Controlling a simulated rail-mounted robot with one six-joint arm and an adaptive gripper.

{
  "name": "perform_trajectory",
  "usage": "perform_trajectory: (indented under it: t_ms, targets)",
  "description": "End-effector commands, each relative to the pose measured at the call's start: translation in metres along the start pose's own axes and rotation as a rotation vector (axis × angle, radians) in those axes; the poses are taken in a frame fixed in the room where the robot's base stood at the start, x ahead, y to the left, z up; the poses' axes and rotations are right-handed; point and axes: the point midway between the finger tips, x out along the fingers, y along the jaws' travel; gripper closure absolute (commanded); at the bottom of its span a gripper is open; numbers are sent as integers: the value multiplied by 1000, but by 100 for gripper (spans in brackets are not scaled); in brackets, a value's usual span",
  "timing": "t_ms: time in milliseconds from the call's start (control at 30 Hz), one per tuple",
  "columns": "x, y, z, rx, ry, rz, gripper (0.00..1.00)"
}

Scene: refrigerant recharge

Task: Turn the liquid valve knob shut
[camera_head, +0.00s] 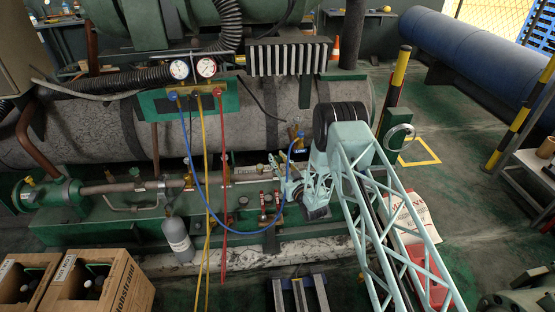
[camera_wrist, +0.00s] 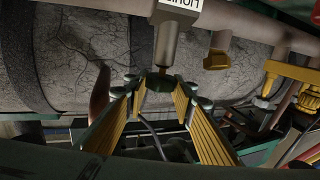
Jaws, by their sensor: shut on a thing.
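The liquid valve shows in the wrist view as a grey stem and body (camera_wrist: 165,48) under a white label (camera_wrist: 178,12) whose lettering reads upside down. Its dark knob (camera_wrist: 161,86) sits at the end of the stem, between my fingertips. My gripper (camera_wrist: 161,84) has ribbed yellow finger pads, one on each side of the knob, and is shut on it. In the head view my gripper (camera_head: 283,179) is at the pipework right of centre, where the knob is too small and covered to make out.
A gauge manifold (camera_head: 190,100) hangs above with blue (camera_head: 190,160), yellow (camera_head: 207,210) and red (camera_head: 224,200) hoses. The blue hose loops close to my gripper. A brass fitting (camera_wrist: 268,80) is to the right in the wrist view. A grey bottle (camera_head: 178,238) stands left.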

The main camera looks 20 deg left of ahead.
Motion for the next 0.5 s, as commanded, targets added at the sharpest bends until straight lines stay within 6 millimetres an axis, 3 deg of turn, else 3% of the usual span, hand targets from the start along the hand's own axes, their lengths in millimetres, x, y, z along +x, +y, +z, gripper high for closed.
perform_trajectory:
  t_ms: [500]
  targets:
    - [0,-2,1,1,-1,73,87]
